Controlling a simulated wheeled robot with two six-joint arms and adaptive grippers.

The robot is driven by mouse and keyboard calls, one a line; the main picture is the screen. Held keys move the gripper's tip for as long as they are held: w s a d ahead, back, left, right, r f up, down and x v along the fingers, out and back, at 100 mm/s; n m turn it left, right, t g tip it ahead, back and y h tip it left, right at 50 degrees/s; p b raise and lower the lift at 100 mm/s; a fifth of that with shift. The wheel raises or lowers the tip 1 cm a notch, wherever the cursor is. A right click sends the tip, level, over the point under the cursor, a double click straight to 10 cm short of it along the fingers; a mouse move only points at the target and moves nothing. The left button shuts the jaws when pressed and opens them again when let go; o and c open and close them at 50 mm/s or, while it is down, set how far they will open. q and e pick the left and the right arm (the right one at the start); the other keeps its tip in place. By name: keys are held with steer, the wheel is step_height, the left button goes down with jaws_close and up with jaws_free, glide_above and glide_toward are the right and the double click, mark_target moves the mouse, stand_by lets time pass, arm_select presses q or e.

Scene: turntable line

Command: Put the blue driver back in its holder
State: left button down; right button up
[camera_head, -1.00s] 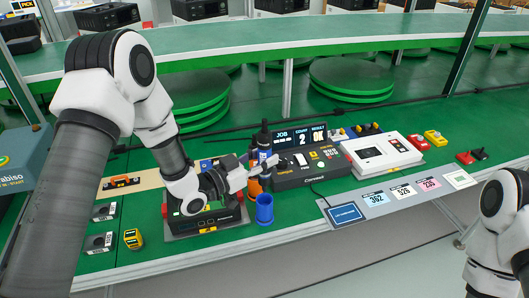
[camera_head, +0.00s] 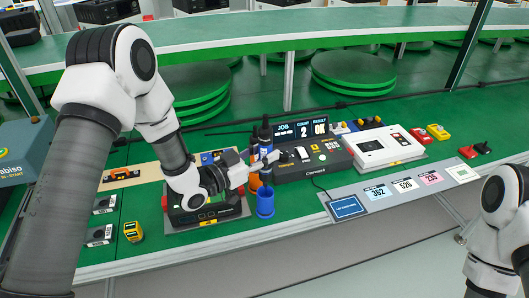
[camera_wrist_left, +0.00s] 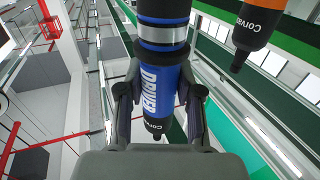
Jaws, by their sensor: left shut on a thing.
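The blue driver (camera_head: 265,140) stands roughly upright in my left gripper (camera_head: 263,163), over the blue cup-shaped holder (camera_head: 265,204). In the left wrist view the driver (camera_wrist_left: 163,75) shows its white lettering and silver bands, and the gripper's two fingers (camera_wrist_left: 158,110) close on it from both sides. My right gripper is out of view; only part of that arm shows at the right edge.
An orange driver (camera_wrist_left: 262,22) is close beside the blue one, near an orange holder (camera_head: 254,183). A dark job console (camera_head: 312,165) stands right of the holder. A black-and-red device (camera_head: 205,214) lies under my left wrist.

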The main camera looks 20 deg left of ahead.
mark_target(264, 180)
arm_select(q)
steer(key=shift+w+f+b, duration=0.1)
steer(key=shift+f+b, duration=1.4)
steer(key=shift+f, duration=0.55)
steer(key=shift+f+b, duration=0.7)
steer(key=shift+f+b, duration=1.7)
steer(key=shift+f, duration=0.4)
steer(key=c, duration=0.7)
jaws_free()
steer(key=shift+a, duration=0.1)
